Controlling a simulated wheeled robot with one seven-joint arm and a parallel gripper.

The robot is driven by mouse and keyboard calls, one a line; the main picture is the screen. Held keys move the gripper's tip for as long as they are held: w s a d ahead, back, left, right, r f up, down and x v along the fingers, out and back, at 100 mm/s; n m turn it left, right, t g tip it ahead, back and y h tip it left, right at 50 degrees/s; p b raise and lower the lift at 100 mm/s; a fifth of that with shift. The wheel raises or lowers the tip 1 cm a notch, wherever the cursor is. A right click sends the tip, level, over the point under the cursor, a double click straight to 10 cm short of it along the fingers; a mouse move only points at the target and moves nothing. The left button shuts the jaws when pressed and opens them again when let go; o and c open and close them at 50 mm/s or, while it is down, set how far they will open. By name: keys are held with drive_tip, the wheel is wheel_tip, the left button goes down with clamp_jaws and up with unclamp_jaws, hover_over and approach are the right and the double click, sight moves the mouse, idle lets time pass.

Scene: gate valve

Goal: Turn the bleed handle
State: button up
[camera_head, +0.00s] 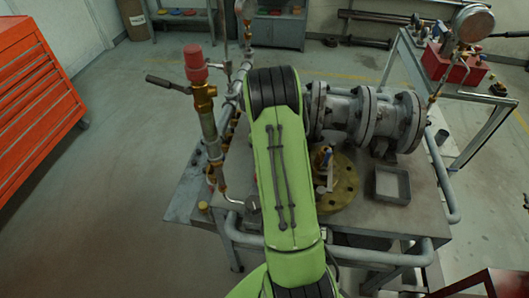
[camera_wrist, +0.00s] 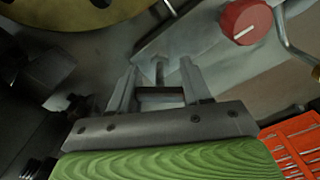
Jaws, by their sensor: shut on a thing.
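My gripper (camera_wrist: 158,85) shows in the wrist view, its two grey fingers closed around a small grey metal piece. This piece looks like the bleed handle (camera_wrist: 160,72); only its short stem shows between the fingers, and the part lower down is hard to make out. A red round knob (camera_wrist: 246,20) with a white line stands apart, to the upper right of the fingers. In the head view my green arm covers the gripper and whatever it holds.
The grey bench (camera_head: 425,195) carries flanged pipework (camera_head: 345,112), a yellow flange disc (camera_head: 340,190) and a small grey tray (camera_head: 392,185). A red-capped brass valve (camera_head: 205,95) stands left of my arm. An orange cabinet (camera_head: 35,100) stands far left, with clear floor between.

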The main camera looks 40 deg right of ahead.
drive_tip(key=n, duration=0.6)
drive_tip(key=shift+n, duration=0.4)
idle(0.4)
drive_tip(key=o, duration=1)
drive_tip(key=shift+o, duration=0.2)
wheel_tip(320, 180, up, 16)
drive_tip(key=p, duration=0.3)
drive_tip(key=shift+f, duration=0.2)
